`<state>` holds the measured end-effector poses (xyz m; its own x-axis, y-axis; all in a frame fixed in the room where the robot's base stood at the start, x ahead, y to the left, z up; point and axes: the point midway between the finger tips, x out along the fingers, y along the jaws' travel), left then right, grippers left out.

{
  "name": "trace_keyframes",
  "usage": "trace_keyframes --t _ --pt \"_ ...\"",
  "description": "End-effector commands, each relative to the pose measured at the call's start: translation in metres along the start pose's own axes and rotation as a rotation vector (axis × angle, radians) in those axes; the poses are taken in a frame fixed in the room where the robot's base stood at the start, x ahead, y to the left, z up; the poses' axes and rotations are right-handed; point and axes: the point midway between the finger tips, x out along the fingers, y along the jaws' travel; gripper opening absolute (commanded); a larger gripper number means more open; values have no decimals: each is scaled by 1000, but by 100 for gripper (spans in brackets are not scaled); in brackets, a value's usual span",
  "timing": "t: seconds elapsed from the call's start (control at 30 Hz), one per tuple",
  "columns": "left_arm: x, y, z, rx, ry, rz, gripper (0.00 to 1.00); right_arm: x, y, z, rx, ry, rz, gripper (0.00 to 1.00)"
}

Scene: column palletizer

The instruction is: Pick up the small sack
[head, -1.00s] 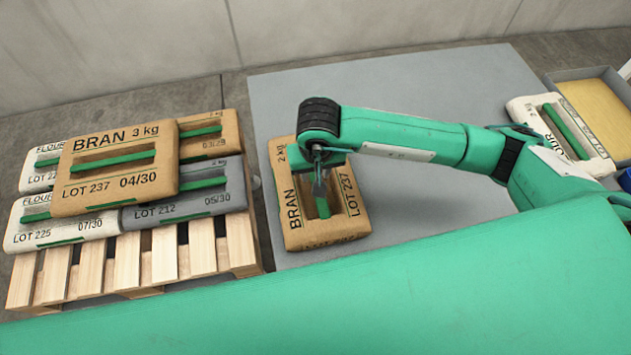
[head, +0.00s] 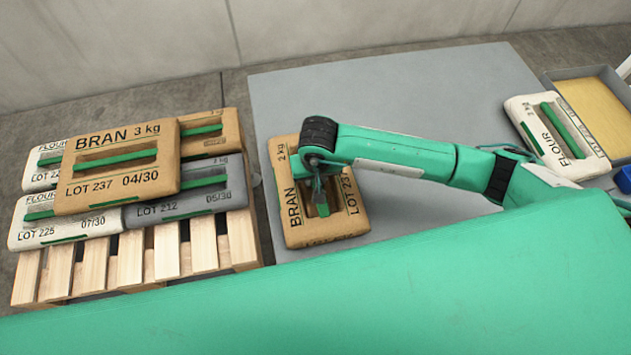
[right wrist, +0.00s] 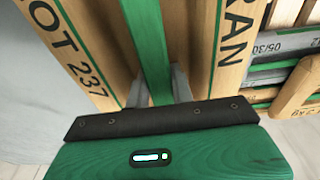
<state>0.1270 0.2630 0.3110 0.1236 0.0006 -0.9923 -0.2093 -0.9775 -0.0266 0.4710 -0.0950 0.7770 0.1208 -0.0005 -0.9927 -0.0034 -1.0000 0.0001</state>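The small sack (head: 343,226) is a brown BRAN 2 kg sack with a green carrying strap. It lies on the grey tabletop, just right of the pallet. My right gripper (head: 319,190) points down at the middle of this sack. In the right wrist view the gripper (right wrist: 163,92) has one grey finger on each side of the green strap (right wrist: 148,45), close against it. The fingertips are partly hidden by the strap and the gripper body. The sack rests flat, with no visible lift. My left gripper is out of view.
A pallet (head: 130,257) at left carries stacked sacks, with a larger BRAN 3 kg sack (head: 118,185) on top. A white FLOUR sack (head: 538,140) lies at right beside a grey-rimmed tray (head: 565,75). The grey tabletop (head: 400,85) is clear behind my arm.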

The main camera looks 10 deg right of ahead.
Motion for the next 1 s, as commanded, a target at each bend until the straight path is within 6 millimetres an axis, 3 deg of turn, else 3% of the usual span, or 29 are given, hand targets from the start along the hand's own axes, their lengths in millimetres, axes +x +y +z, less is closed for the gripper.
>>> trace_keyframes --t 0.4,1.0 --pt "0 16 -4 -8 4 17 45 0 0 0 0 -1 0 0" --pt "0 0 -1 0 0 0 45 -1 0 0 0 -1 0 0"
